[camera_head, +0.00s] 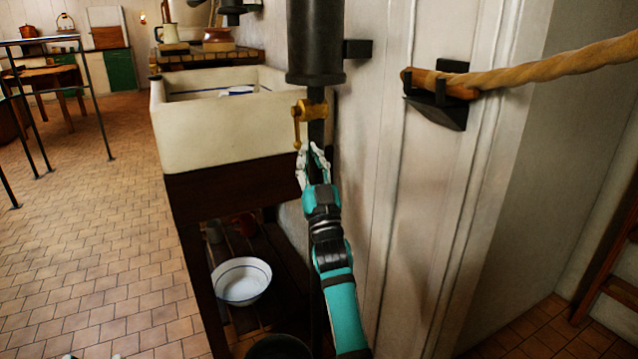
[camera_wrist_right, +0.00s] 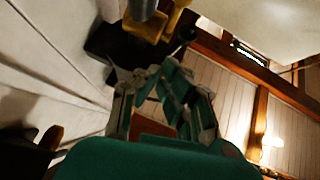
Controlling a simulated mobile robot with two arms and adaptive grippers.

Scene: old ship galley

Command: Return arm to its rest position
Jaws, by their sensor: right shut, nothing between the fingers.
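My right arm is teal and black and reaches up from the bottom in the head view. Its gripper (camera_head: 313,158) is shut and empty, just below the brass tap (camera_head: 303,115) on the dark vertical pipe. In the right wrist view the gripper (camera_wrist_right: 168,85) points upward, with the tap's yellow metal (camera_wrist_right: 153,24) close beyond the fingertips. I cannot tell whether the fingers touch the tap.
A white stone sink (camera_head: 215,135) stands left of my arm, with a white enamel bowl (camera_head: 241,281) on the shelf below. The tiled floor (camera_head: 90,240) at the left is mostly clear.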

